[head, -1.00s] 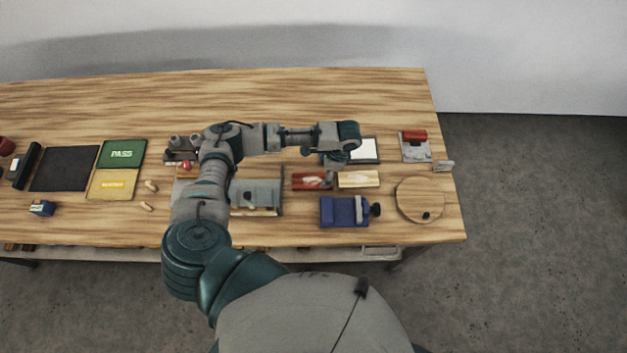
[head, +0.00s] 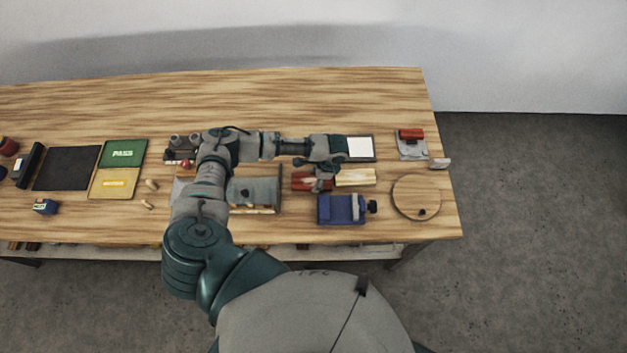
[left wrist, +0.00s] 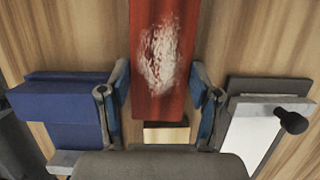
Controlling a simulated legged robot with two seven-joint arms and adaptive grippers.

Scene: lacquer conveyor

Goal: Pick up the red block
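The red block (head: 300,183) lies on the wooden table and carries a white scuffed patch. In the left wrist view the red block (left wrist: 165,60) runs from the top edge down between my fingers. My left gripper (head: 322,178) is low over the block's right part in the head view and hides some of it. In the left wrist view my left gripper (left wrist: 163,100) is open, with one finger on each side of the block and little gap beside it. I cannot tell whether the fingers touch it. My right gripper is in neither view.
A pale wood block (head: 357,177) lies just right of the red block. A blue vise (head: 337,209) stands in front, and a white-topped pad (head: 360,147) behind. A round wooden disc (head: 416,196) and a stand with a red top (head: 411,134) are further right. The table's back is clear.

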